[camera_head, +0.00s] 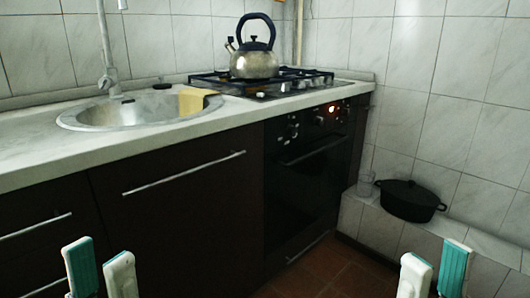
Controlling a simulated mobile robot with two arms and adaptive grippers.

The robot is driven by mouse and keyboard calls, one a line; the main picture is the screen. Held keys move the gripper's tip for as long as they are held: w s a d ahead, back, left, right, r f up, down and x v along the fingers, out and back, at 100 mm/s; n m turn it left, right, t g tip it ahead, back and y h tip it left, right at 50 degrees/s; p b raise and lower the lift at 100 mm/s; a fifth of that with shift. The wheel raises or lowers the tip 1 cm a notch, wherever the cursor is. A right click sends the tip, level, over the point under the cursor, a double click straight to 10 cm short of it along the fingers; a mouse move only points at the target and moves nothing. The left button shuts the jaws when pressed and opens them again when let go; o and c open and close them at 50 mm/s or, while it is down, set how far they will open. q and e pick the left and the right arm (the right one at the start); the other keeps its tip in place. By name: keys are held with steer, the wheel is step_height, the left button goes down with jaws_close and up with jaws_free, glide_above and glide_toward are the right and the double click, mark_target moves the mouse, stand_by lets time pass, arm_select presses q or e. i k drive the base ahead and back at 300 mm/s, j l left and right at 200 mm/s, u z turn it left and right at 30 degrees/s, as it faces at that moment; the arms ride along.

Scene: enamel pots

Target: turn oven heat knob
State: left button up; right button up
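The black built-in oven (305,175) is under the counter, right of the middle of the view. Its heat knobs (320,121) sit in a row along the top of its front panel, with an orange-red light (332,110) glowing among them. The knobs are small and their markings cannot be read. My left gripper (100,272) is at the lower left, open and empty. My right gripper (433,270) is at the lower right, open and empty. Both are well short of the oven and touch nothing.
A kettle (254,65) stands on the gas hob (290,85). A sink (140,111) with a yellow cloth (196,100) lies to the left. A black pot (409,200) and a glass (366,183) stand on the tiled ledge (385,230) at right. The floor (325,275) before the oven is clear.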

mark_target(290, 130)
steer(key=i+l+u, duration=0.15)
steer(key=i, duration=0.35)
steer(key=i+l+u, duration=0.15)
steer(key=i+l, duration=0.25)
steer(key=i, duration=0.05)
